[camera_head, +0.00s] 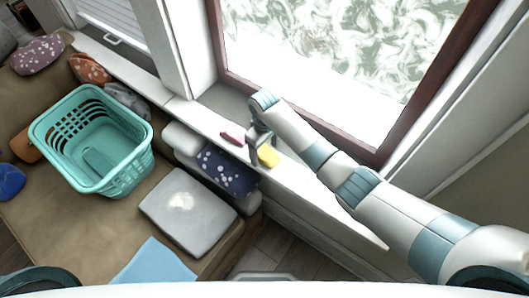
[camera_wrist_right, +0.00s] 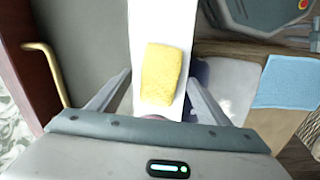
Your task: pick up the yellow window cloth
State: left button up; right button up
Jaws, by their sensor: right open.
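The yellow window cloth (camera_head: 268,156) lies on the white window sill (camera_head: 310,187). In the right wrist view the cloth (camera_wrist_right: 163,72) is a small textured yellow block, centred between the two fingers. My right gripper (camera_head: 261,146) is open over the sill, close to the cloth; in the wrist view its fingers (camera_wrist_right: 160,78) stand apart on either side of it, with nothing held. I cannot tell how far above the cloth the fingertips are. My left gripper is not in view.
A pink item (camera_head: 232,134) lies on the sill left of the gripper. The window frame (camera_head: 340,143) rises behind. Below the sill are a dark blue patterned cushion (camera_head: 226,172), a grey cushion (camera_head: 189,212) and a teal basket (camera_head: 92,140) on a brown seat. The right stretch of sill is clear.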

jog(key=shift+f, duration=0.3)
jog(key=c, duration=1.1)
jog(key=shift+r, duration=0.2)
